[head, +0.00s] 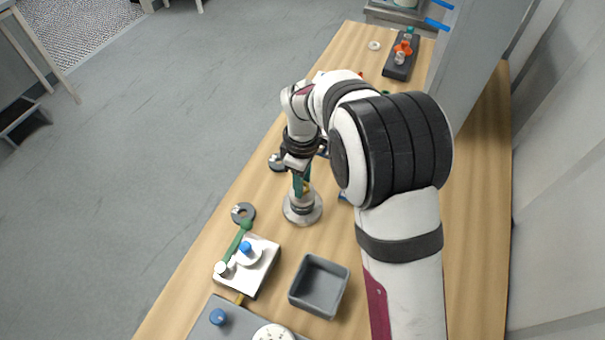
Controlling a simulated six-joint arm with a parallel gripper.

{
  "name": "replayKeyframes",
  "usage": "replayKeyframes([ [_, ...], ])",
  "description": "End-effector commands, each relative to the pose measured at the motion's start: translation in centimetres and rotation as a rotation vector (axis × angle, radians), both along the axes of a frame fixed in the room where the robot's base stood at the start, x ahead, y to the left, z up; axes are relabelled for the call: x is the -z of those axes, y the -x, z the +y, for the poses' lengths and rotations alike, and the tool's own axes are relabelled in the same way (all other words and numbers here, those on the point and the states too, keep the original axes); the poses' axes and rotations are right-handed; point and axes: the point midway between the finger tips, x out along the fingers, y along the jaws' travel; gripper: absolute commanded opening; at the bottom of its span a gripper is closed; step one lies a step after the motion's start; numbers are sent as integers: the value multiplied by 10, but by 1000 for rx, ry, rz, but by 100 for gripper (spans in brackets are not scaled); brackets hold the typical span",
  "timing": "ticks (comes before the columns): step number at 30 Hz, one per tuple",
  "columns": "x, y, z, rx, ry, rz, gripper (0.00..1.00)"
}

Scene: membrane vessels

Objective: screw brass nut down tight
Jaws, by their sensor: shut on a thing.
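A round metal vessel (302,209) with a wide flanged base stands upright on the wooden table. The brass nut (307,187) shows as a small gold patch at the top of the vessel, mostly hidden by the fingers. My gripper (301,188) points down from above, directly over the vessel, with its fingers shut on the nut. The thread and how the nut sits on it are too small and covered to tell.
An empty grey bin (319,286) and a white device (247,267) with a blue knob stand in front. A grey ring (243,213) lies left of the vessel. A dark rack (401,58) stands at the back. My arm covers the table's right middle.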

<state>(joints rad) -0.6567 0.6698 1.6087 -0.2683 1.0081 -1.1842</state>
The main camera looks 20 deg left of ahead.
Motion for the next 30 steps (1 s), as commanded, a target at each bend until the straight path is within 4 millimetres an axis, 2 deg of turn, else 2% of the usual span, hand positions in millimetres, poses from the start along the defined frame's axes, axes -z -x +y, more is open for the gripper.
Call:
replayKeyframes([
  [10,4,0,0,0,0,0,0],
  [11,3,0,0,0,0,0,40],
  [15,3,0,0,0,0,0,65],
  [17,3,0,0,0,0,0,73],
  [26,1,0,0,0,0,-1,73],
  [30,-21,-1,0,-1,-2,-4,73],
])
